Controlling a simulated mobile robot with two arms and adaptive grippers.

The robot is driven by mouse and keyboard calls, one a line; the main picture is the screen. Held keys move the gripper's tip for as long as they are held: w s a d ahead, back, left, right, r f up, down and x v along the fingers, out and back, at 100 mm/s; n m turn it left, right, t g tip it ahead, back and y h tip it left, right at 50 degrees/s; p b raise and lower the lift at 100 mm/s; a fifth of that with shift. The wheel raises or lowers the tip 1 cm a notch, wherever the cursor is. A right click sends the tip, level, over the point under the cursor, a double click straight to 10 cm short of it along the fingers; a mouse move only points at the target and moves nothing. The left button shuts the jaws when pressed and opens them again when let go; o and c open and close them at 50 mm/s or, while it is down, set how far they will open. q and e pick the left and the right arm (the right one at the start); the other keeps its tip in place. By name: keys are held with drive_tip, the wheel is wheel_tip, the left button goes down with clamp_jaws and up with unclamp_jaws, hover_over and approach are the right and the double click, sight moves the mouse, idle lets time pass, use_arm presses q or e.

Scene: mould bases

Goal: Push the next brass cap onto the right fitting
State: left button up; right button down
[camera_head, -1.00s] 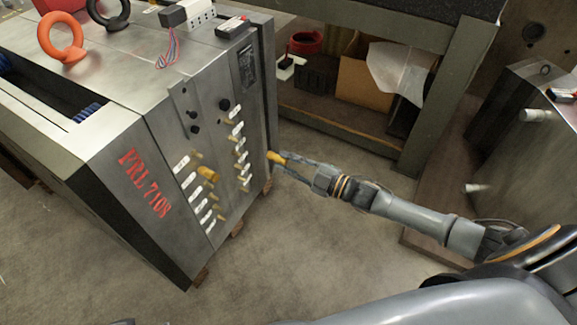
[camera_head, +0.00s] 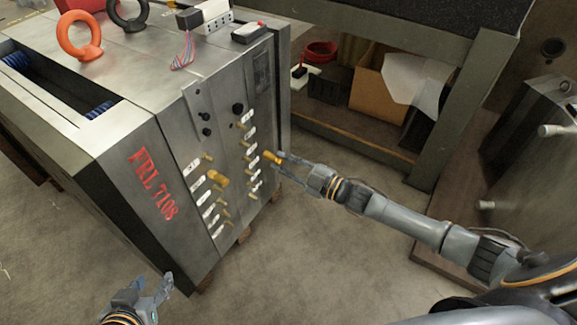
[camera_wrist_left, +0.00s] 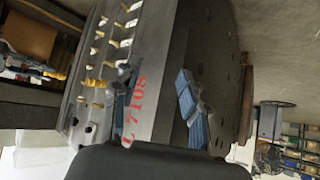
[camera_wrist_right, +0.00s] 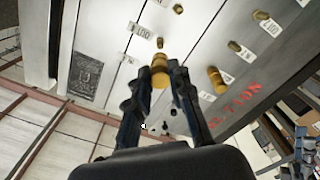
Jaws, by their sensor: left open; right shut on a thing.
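The steel mould base (camera_head: 150,130) carries two columns of short brass fittings with white labels on its side face. My right gripper (camera_head: 280,157) is shut on a brass cap (camera_wrist_right: 160,72), held at the fingertips close to the right column of fittings (camera_head: 250,158). In the right wrist view the cap is in line with the labelled face; whether it touches a fitting I cannot tell. A larger brass cap (camera_head: 217,178) sits on the left column and also shows in the right wrist view (camera_wrist_right: 217,80). My left gripper (camera_head: 150,294) is open and empty, low in front of the base.
An orange eye bolt (camera_head: 79,36) and a black eye bolt (camera_head: 128,12) stand on the base, near a white terminal box (camera_head: 205,15). Behind is a bench with a cardboard box (camera_head: 378,85) on its lower shelf. Another steel block (camera_head: 545,120) stands at right. The floor between is clear.

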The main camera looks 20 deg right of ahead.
sight(272, 157)
drive_tip(key=shift+w+a, duration=0.45)
drive_tip(key=shift+w, duration=0.1)
drive_tip(key=shift+b+x, duration=0.5)
drive_tip(key=shift+x, duration=0.4)
use_arm(q)
drive_tip(key=w+d+r+t+h, duration=0.1)
drive_tip(key=w+d+r+t, duration=0.1)
drive_tip(key=w+r+t, duration=0.2)
drive_tip(key=shift+w+r, duration=0.3)
drive_tip(key=shift+r, duration=0.15)
use_arm(e)
drive_tip(key=shift+w+a, duration=0.4)
drive_tip(key=shift+w, duration=0.1)
use_arm(q)
drive_tip(key=shift+s+a+f+g, duration=0.15)
drive_tip(key=shift+s+f+g, duration=0.25)
drive_tip(key=shift+f, duration=0.15)
use_arm(e)
drive_tip(key=shift+w+a, duration=0.1)
drive_tip(key=shift+w, duration=0.05)
use_arm(q)
drive_tip(key=shift+w+r, duration=0.1)
use_arm(e)
drive_tip(key=shift+w+a, duration=0.1)
drive_tip(key=shift+w, duration=0.05)
